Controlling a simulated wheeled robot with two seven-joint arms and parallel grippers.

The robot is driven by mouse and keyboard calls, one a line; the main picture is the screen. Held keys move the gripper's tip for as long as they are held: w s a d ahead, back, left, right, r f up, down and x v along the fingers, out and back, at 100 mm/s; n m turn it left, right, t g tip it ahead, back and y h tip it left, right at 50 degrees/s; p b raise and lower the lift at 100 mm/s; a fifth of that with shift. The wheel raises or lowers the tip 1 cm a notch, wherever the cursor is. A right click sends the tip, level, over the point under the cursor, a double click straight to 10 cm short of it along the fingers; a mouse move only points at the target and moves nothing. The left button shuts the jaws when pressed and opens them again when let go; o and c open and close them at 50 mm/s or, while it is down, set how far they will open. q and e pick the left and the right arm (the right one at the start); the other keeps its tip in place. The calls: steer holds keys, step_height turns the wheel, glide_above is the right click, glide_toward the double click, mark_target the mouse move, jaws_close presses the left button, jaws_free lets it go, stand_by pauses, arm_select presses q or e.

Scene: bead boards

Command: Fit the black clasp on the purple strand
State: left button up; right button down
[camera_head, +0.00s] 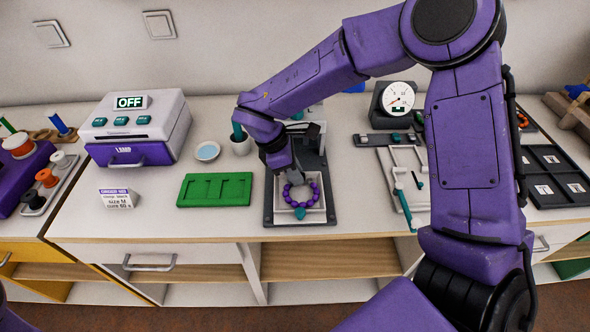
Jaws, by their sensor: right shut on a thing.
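The purple strand (313,190) lies as a loop of round beads with a teal bead at its near end. It rests in a pale square recess of a dark stand (268,213) in the middle of the table. My right gripper (293,180) points down at the far side of the loop, where the strand's ends seem to be. It is shut on a small dark thing, likely the black clasp, mostly hidden by the fingers. I cannot tell whether the clasp touches the strand. My left gripper is out of view.
A green tray (214,204), a small dish (207,151) and a white machine marked OFF (172,116) stand left. A size card (117,199) is near the front. A dial gauge (398,98), white frame and dark compartment tray (545,158) are right, partly behind my right arm.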

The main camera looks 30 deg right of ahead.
steer(key=shift+s+f, duration=0.3)
steer(key=shift+f, duration=0.05)
steer(key=shift+d, duration=0.1)
steer(key=c, duration=1.3)
jaws_free()
steer(key=shift+w, duration=0.15)
steer(key=o, duration=0.4)
steer(key=shift+r, duration=0.15)
steer(key=o, duration=0.3)
steer(key=shift+w, duration=0.1)
steer(key=shift+r, duration=0.15)
steer(key=shift+r+p, duration=2.05)
steer(key=shift+r, duration=1.35)
